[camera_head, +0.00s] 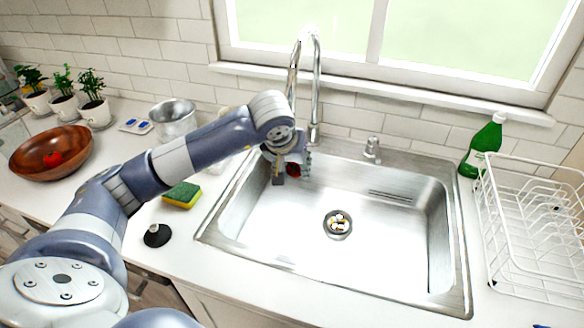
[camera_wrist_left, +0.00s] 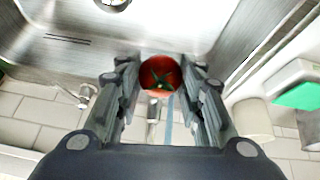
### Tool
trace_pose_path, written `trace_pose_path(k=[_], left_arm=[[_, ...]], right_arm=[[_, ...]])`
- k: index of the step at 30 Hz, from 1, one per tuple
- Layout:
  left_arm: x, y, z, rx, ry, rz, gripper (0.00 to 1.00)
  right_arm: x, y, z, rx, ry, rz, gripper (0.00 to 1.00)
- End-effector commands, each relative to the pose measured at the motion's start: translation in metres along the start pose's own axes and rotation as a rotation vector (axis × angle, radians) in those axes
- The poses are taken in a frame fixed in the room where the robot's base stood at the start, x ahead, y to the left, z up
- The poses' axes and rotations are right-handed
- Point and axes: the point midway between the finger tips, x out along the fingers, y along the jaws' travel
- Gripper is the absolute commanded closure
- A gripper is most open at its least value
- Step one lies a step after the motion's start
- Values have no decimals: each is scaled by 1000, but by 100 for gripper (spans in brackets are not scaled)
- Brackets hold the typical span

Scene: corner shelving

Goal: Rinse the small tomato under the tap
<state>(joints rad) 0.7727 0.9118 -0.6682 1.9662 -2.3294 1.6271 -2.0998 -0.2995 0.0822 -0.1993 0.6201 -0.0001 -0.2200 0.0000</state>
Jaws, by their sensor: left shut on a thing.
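The small red tomato (camera_wrist_left: 160,75) is held between the fingers of my left gripper (camera_wrist_left: 160,82), its green stem end facing the wrist camera. In the head view the tomato (camera_head: 293,169) shows partly behind my left gripper (camera_head: 290,172), over the back left part of the sink (camera_head: 400,252). The tall chrome tap (camera_head: 316,90) stands behind the sink, its spout end just above and beside the gripper. A thin bluish streak shows below the tomato in the wrist view; I cannot tell whether it is water. My right gripper is not in view.
A wooden bowl (camera_head: 75,143) with a red item, a metal pot (camera_head: 173,118) and a sponge (camera_head: 182,194) are on the left. A green bottle (camera_head: 483,146) and white dish rack (camera_head: 530,225) stand right. The sink's middle is clear except for pale bits at the drain (camera_head: 338,224).

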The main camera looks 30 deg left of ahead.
Motion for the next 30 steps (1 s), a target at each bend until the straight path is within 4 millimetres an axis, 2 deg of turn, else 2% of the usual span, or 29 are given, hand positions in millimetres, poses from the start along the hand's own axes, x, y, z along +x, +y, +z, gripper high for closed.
trace_pose_path(k=[6,14,30], left_arm=[[1,-8,-1,0,0,-1,84],[0,-9,-1,1,0,0,84],[-19,-18,34,1,1,0,84]], right_arm=[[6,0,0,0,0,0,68],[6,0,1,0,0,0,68],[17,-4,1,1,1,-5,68]])
